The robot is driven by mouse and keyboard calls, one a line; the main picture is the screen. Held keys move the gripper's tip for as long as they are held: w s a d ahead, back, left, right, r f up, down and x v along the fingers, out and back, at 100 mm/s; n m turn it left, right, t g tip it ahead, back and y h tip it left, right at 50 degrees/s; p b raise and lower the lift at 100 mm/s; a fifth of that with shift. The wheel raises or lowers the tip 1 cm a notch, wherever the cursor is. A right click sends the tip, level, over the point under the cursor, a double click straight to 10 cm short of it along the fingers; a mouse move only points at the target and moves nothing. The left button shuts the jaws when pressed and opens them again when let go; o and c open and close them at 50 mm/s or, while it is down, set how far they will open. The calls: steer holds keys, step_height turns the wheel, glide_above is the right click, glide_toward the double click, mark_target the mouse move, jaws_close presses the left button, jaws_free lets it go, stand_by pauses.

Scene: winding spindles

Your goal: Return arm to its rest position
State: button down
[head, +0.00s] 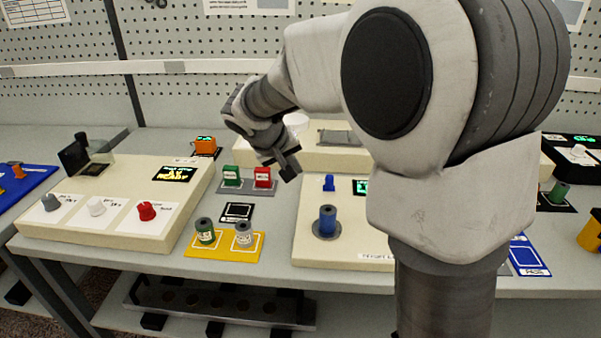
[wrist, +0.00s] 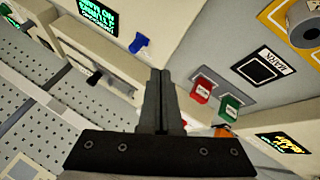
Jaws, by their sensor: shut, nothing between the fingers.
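My gripper (head: 291,171) hangs in the air above the middle of the workbench, near the far cream block, with its fingers closed together. In the wrist view my gripper (wrist: 161,75) shows two dark fingers side by side with no gap and nothing between them. My arm reaches from the right front of the head view and hides part of the bench behind it. A red block (head: 263,178) and a green block (head: 232,176) stand on a grey base just left of the gripper, apart from it.
A yellow tray (head: 188,247) holds green and grey spools. A blue spool (head: 327,222) stands on the middle cream unit. The left cream unit (head: 100,225) has three knobs. A pegboard wall (head: 200,40) rises behind. A rack (head: 220,303) sits under the bench.

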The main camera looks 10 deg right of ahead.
steer(key=shift+s+a+r, duration=0.25)
steer(key=shift+s+r, duration=0.05)
steer(key=shift+r, duration=0.2)
steer(key=s+d+r+y+p, duration=0.1)
steer(key=s+r+p, duration=0.4)
steer(key=s, duration=0.9)
steer(key=s+r+y+p, duration=0.4)
steer(key=s+r, duration=0.3)
steer(key=s, duration=0.7)
steer(key=shift+d+p, duration=0.35)
steer(key=shift+s+d+m, duration=0.1)
steer(key=shift+m, duration=0.2)
